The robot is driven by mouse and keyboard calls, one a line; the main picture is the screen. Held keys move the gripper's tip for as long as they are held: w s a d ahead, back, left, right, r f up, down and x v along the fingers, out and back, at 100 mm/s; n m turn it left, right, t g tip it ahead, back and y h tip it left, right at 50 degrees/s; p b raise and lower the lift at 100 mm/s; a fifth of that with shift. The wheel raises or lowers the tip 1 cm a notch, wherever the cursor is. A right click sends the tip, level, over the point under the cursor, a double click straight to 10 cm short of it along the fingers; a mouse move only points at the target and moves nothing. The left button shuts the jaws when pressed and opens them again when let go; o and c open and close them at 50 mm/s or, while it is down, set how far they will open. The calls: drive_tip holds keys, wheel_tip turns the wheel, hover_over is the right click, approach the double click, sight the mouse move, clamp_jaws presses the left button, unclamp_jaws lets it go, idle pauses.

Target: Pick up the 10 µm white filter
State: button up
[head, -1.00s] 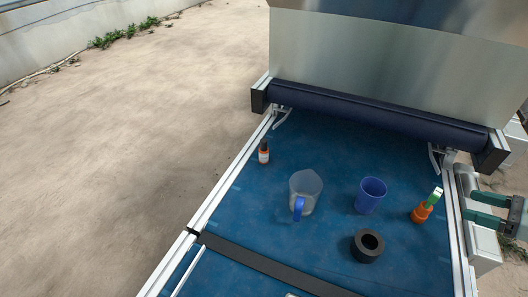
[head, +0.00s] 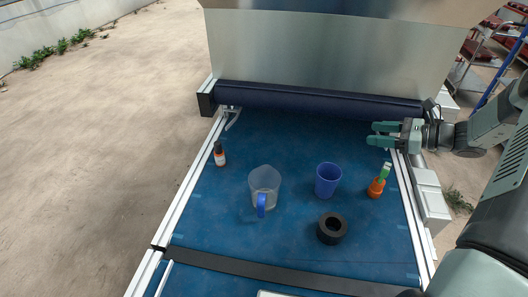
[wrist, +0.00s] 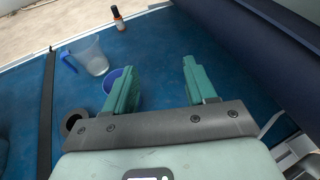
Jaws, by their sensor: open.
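I cannot make out a white filter in either view. A pale object (head: 278,294) is cut off by the bottom edge of the head view, too little of it showing to name. My gripper (head: 378,134) is open and empty near the belt's far right corner, by the dark roller. In the wrist view its two green fingers (wrist: 158,72) stand apart with only blue belt between their tips. The left finger partly hides the blue cup.
On the blue belt (head: 290,145) stand a small bottle (head: 219,154), a clear jug (head: 264,186), a blue cup (head: 327,180), an orange piece with a green top (head: 377,187) and a black ring (head: 332,228). A dark roller (head: 320,102) crosses the back.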

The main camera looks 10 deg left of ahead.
drive_tip(key=w+a+n+g, duration=0.1)
drive_tip(key=w+a, duration=0.1)
drive_tip(key=a, duration=0.9)
drive_tip(key=w+a, duration=0.2)
drive_tip(key=a, duration=0.9)
drive_tip(key=g+y, duration=0.1)
hover_over(219, 153)
drive_tip(key=d, duration=0.4)
drive_tip(key=f, duration=1.1)
drive_tip(key=shift+d+f, duration=0.15)
drive_tip(key=shift+d, duration=0.25)
drive_tip(key=x, duration=0.7)
drive_tip(key=shift+a, duration=0.25)
drive_tip(key=shift+c, duration=0.3)
clamp_jaws()
